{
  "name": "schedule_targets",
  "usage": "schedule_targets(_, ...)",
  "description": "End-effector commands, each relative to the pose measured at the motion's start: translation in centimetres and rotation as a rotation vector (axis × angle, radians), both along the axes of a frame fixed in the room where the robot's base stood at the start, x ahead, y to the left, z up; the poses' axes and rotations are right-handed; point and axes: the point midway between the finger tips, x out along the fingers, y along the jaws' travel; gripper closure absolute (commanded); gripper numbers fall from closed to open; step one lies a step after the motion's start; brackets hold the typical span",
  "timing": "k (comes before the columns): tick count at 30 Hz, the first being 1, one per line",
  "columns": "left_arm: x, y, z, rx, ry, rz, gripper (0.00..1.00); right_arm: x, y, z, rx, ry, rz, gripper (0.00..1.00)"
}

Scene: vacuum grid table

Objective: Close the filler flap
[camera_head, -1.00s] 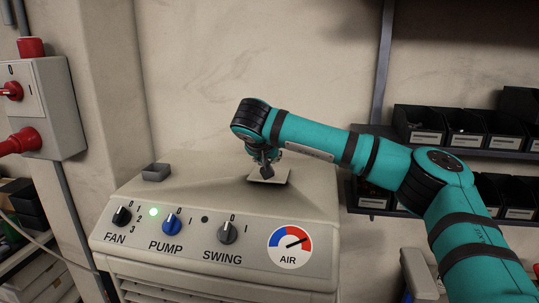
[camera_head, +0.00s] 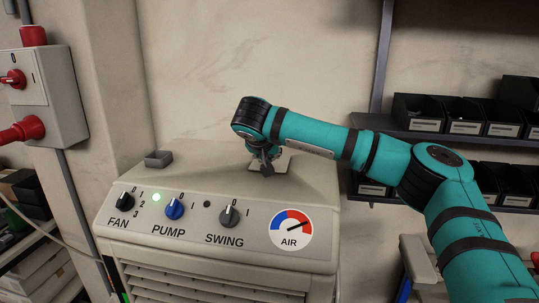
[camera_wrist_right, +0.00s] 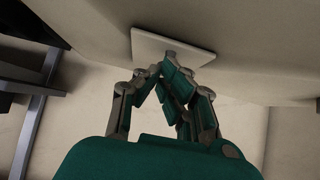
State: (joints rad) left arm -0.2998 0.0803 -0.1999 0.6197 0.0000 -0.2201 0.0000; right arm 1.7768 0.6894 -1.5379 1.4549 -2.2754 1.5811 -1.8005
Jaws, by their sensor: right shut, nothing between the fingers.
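The filler flap (camera_head: 284,163) is a small pale square plate on the top of the beige machine (camera_head: 220,185). It also shows in the right wrist view (camera_wrist_right: 150,42), where it looks close to flat against the surface. I cannot tell whether it lies fully down. My right gripper (camera_head: 267,168) is at the flap and covers part of it in the head view. In the wrist view its fingers (camera_wrist_right: 163,70) are shut and empty, with their tips at the plate's near edge. Whether they touch it is unclear. My left gripper is not in view.
A small grey block (camera_head: 158,159) sits on the top at left. Shelves with black bins (camera_head: 465,116) stand at right; a switch box (camera_head: 45,95) is at left.

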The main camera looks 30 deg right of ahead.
Motion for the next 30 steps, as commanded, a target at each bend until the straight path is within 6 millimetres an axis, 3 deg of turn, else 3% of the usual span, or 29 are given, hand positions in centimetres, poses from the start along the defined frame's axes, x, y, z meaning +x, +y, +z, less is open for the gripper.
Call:
schedule_targets(5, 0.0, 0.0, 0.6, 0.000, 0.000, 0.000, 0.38, 0.0, 0.1, 0.6, 0.000, 0.003, -0.001, 1.00)
schedule_targets(13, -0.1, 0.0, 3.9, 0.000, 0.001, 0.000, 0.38, -0.2, 1.6, 5.0, -0.001, -0.002, 0.005, 1.00)
schedule_targets(15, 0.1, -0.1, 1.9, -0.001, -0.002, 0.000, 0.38, -1.2, 2.4, 3.1, -0.002, 0.000, 0.009, 1.00)
schedule_targets(30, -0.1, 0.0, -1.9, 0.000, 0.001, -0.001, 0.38, -7.3, 6.9, 0.7, 0.000, -0.002, 0.007, 1.00)
